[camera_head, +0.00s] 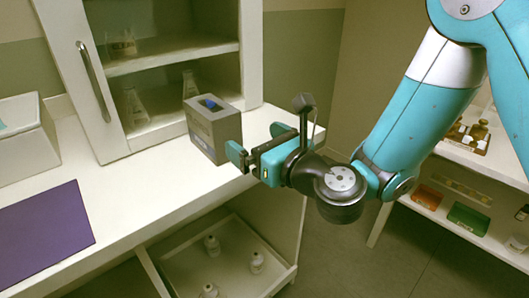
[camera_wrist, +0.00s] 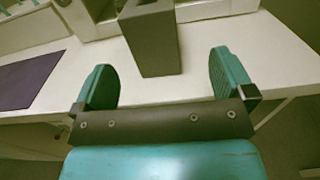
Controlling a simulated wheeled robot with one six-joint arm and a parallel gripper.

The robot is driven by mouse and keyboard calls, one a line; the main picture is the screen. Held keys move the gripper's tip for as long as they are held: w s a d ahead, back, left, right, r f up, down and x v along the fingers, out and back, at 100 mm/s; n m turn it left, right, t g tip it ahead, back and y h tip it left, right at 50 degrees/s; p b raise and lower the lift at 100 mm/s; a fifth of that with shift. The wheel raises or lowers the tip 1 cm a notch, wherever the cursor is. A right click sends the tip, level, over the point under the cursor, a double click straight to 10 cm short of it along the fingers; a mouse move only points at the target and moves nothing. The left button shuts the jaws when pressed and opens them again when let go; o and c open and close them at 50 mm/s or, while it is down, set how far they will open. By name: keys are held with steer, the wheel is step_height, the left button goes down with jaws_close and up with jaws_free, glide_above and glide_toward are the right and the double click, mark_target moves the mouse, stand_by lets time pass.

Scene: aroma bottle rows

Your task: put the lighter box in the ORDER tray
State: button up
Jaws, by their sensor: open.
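A grey box (camera_head: 215,132) with an opening and a blue item in its top stands upright on the white counter, near the open cabinet. My gripper (camera_head: 243,146) is open and empty, just right of the box and near the counter's front edge. In the wrist view the grey box (camera_wrist: 151,42) stands beyond the two spread teal fingers of my gripper (camera_wrist: 165,82), roughly between them and apart from them. I cannot tell whether this is the lighter box. No tray marked ORDER can be made out.
A purple mat (camera_head: 42,232) and a white case (camera_head: 26,141) lie left on the counter (camera_head: 140,190). A cabinet with glass flasks stands behind. A tray (camera_head: 190,285) with several white bottles is below. Right shelves hold brown bottles, an orange box (camera_head: 428,195) and a green box (camera_head: 467,219).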

steer(key=s+r+n+g, duration=0.3)
steer(key=s+n+g, duration=0.5)
steer(key=n, duration=0.9)
steer(key=s+d+f+n+g+h, duration=0.1)
steer(key=s+d+n+g+h, duration=0.4)
steer(key=s+d+n, duration=0.8)
steer(key=d+n+h, duration=0.2)
steer(key=d+n, duration=0.1)
steer(key=n, duration=0.2)
steer(key=shift+s+f+g, duration=0.35)
steer(key=shift+g, duration=0.05)
steer(key=shift+c, duration=0.5)
